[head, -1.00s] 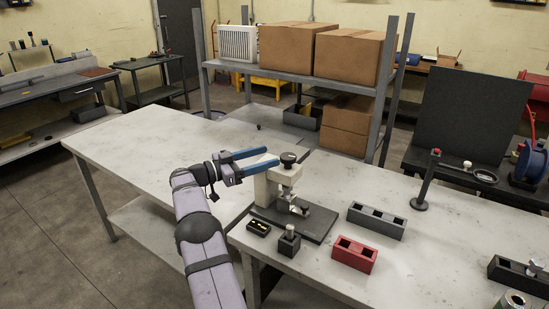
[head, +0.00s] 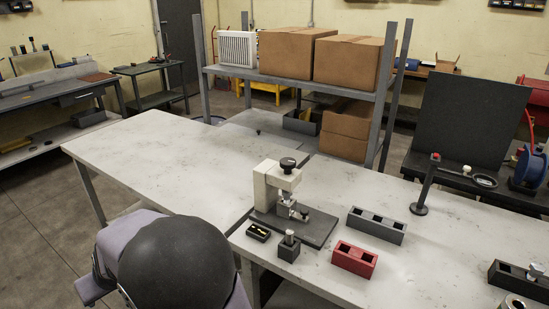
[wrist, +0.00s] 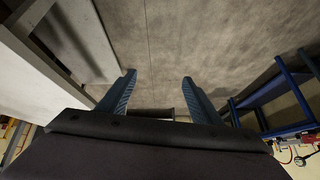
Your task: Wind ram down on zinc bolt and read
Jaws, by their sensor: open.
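The press (head: 262,188) is cream, with a black knob (head: 288,163) on top, and stands on a dark base plate (head: 318,228). A small silver piece (head: 300,213) sits under its ram; I cannot tell for sure that it is the zinc bolt. A dark block (head: 289,250) with a silver cylinder upright in it stands in front of the plate. My gripper (wrist: 157,80) shows only in the wrist view; its two blue fingers are apart with nothing between them. It is away from the press, which the wrist view does not show.
A red two-slot holder (head: 354,259) and a grey slotted holder (head: 376,226) stand to the right. The bench's left part is clear.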

